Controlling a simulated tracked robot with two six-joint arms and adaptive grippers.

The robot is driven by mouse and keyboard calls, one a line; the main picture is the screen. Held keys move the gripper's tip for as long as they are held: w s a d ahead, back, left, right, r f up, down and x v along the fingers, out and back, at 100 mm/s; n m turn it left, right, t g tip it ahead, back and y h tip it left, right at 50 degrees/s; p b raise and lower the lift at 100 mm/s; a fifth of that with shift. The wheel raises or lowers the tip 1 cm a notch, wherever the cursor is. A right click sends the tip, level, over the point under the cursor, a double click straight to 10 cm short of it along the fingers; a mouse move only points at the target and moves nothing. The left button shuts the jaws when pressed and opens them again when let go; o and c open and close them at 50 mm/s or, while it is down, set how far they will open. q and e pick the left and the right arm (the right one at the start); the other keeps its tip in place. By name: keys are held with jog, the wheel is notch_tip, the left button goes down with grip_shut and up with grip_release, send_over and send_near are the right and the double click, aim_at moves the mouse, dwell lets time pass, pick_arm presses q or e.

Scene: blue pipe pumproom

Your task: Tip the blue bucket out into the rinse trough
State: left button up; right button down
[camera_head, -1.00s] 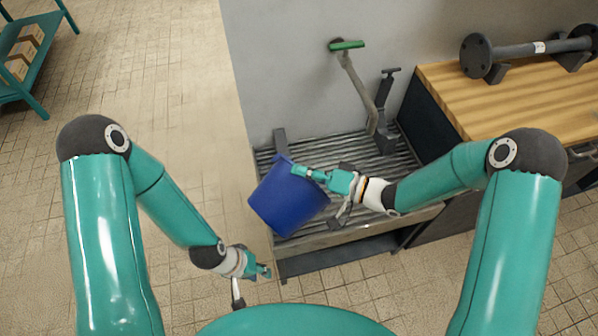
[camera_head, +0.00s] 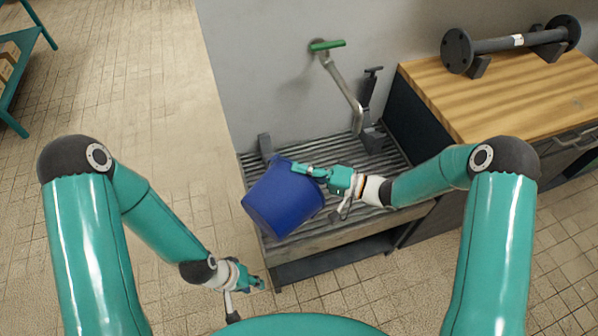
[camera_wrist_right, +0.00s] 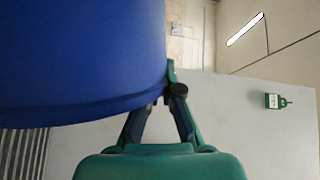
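The blue bucket (camera_head: 283,197) is tilted over the front left part of the slatted rinse trough (camera_head: 388,192). Its inside is hidden, so I cannot see what it holds. My right gripper (camera_head: 303,170) is at the bucket's upper edge and appears shut on it. In the right wrist view the bucket (camera_wrist_right: 80,55) fills the upper left, with its edge against the fingers (camera_wrist_right: 168,88). My left gripper (camera_head: 256,283) hangs low in front of the trough, apart from the bucket; its finger opening is too small to make out.
A pipe with a green handle (camera_head: 327,45) and a dark grey fitting (camera_head: 371,130) stand at the trough's back. A wooden bench (camera_head: 490,90) with a flanged pipe (camera_head: 515,42) is at right. A teal shelf (camera_head: 18,75) is far left. The tiled floor between is clear.

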jog(key=w+d+f+m+y+b, duration=0.1)
jog(key=w+d+f+m+b, duration=0.2)
jog(key=w+b, duration=0.1)
jog(key=shift+d+m+t, duration=0.25)
jog(key=shift+m+t, duration=0.05)
jog(key=shift+t, duration=0.1)
dwell(0.6)
dwell(2.1)
